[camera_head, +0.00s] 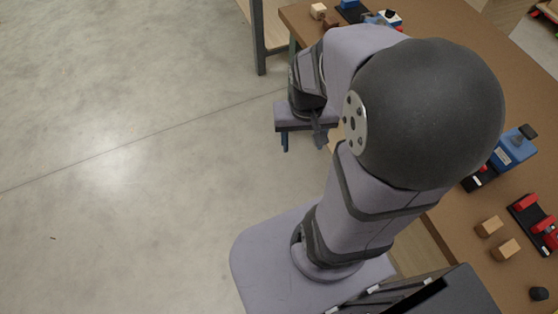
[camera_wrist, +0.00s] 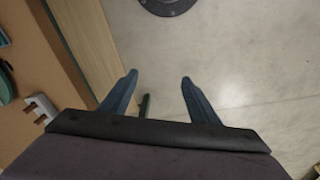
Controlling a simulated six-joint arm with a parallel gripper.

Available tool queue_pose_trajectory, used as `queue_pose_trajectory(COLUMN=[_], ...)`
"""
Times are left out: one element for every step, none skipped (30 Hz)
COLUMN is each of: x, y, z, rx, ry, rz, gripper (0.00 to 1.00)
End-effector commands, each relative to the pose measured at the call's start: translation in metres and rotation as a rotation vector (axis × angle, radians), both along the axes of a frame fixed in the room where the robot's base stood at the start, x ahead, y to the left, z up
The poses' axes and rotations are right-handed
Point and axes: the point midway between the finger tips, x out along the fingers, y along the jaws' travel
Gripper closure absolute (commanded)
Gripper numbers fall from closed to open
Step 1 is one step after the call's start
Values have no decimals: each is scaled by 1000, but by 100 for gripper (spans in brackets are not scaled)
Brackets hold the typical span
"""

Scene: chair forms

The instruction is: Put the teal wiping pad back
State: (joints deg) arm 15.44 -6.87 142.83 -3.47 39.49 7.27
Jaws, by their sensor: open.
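My gripper (camera_head: 302,142) hangs over the open floor just left of the brown table's edge in the head view. In the wrist view my gripper (camera_wrist: 159,76) has its two blue fingers spread apart, with nothing between the tips. A teal object (camera_wrist: 6,86) with a dark part is cut off by the left edge of the wrist view. It lies on the brown surface, apart from the fingers; I cannot tell whether it is the wiping pad. No teal pad is visible in the head view, where my arm hides part of the table.
The brown table (camera_head: 460,62) holds a blue device (camera_head: 512,147), a red-and-black fixture (camera_head: 535,222) and wooden blocks (camera_head: 505,250). More small items stand at its far end. A grey-white piece (camera_wrist: 40,108) lies near the teal object. The concrete floor (camera_head: 130,130) at left is clear.

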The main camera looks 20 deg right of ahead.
Motion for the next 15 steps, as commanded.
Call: queue_pose_trajectory(x=[-3,-5,-9,-11,-13,-16,-18,-19,-21,-22,-23,-24,-24,-24,-24], y=[20,30,41,48,54,61,65,69,72,74,76,77,77,78,78], z=[-3,-5,-7,-8,-9,-10,-11,-11,-12,-12,-12,-13,-13,-13,-13], rx=[11,17,23,27,31,35,38,40,42,43,43,45,45,45,45], ry=[18,27,38,45,52,58,63,66,70,74,75,77,78,78,78], rz=[85,127,177,211,241,274,296,313,331,342,350,356,359,361,361], gripper=[44,44,44,44,44,44,44,44,44,44,44,44,44,44,44])
